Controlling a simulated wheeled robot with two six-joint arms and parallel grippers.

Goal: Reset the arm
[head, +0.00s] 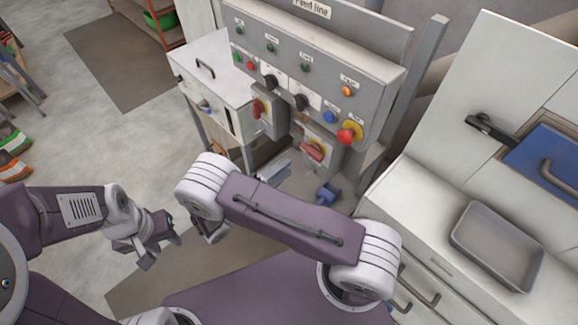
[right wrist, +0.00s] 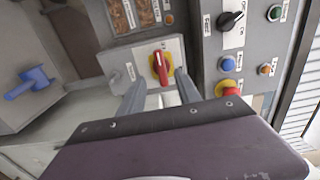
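"Reset the arm" names no separate object. My left gripper (head: 152,246) is low at the left, over the floor, with its fingers apart and nothing between them. My right arm reaches toward the feed line panel (head: 300,45). In the right wrist view, my right gripper (right wrist: 160,98) has its two grey fingers apart and empty. They point at a box with a red rotary handle (right wrist: 161,67) on a yellow plate. The handle shows beyond and between the fingertips; contact cannot be told. In the head view this red handle (head: 313,151) is on the box below the panel.
The panel carries several buttons, black knobs and a red emergency button (head: 349,132). A blue lever (right wrist: 30,82) is left of the box. A white cabinet (head: 212,75) stands behind. A grey tray (head: 497,245) lies on the right-hand counter. Open floor (head: 75,160) is at the left.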

